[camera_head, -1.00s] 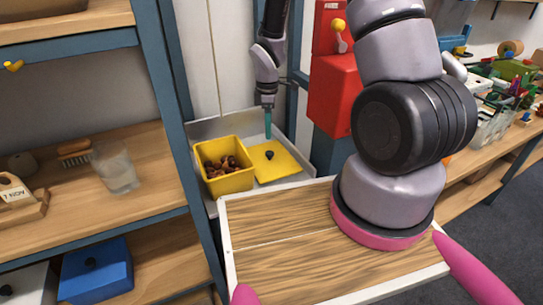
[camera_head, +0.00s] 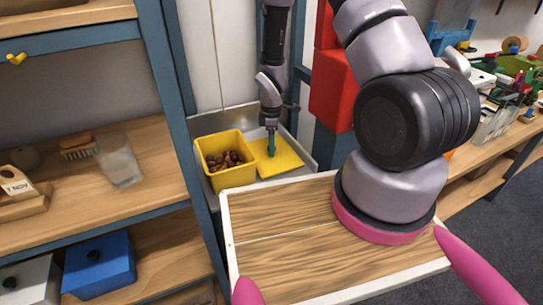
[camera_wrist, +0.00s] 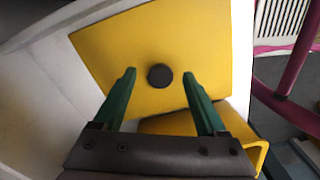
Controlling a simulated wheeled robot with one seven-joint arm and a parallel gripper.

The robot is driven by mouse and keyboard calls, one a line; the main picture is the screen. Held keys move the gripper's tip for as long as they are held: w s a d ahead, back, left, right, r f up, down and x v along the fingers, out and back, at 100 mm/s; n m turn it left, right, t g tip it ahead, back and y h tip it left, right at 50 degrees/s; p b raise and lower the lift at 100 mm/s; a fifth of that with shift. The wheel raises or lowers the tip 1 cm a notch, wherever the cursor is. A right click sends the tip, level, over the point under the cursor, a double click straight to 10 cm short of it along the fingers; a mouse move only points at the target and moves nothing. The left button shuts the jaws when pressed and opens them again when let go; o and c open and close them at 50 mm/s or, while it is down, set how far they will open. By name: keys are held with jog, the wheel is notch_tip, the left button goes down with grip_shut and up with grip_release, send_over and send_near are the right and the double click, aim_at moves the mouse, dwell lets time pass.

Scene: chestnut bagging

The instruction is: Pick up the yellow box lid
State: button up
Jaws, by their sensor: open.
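The yellow box lid (camera_head: 285,160) lies flat in a pale tray, to the right of the yellow box (camera_head: 234,179). In the wrist view the lid (camera_wrist: 200,40) fills the middle, with a round dark knob (camera_wrist: 159,76) near its centre. My gripper (camera_head: 271,153) is over the lid and hides its knob in the head view. In the wrist view my open gripper (camera_wrist: 160,80) has its two green fingers on either side of the knob, apart from it. I cannot tell the exact fingertip height above the lid.
The box holds several chestnuts (camera_head: 222,160). The tray (camera_head: 213,126) has raised walls around box and lid. A blue-framed shelf (camera_head: 165,90) stands at left and a red cabinet (camera_head: 332,95) at right. My wooden deck is bare in front.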

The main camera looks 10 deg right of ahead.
grip_shut()
jog(key=shift+r, duration=0.2)
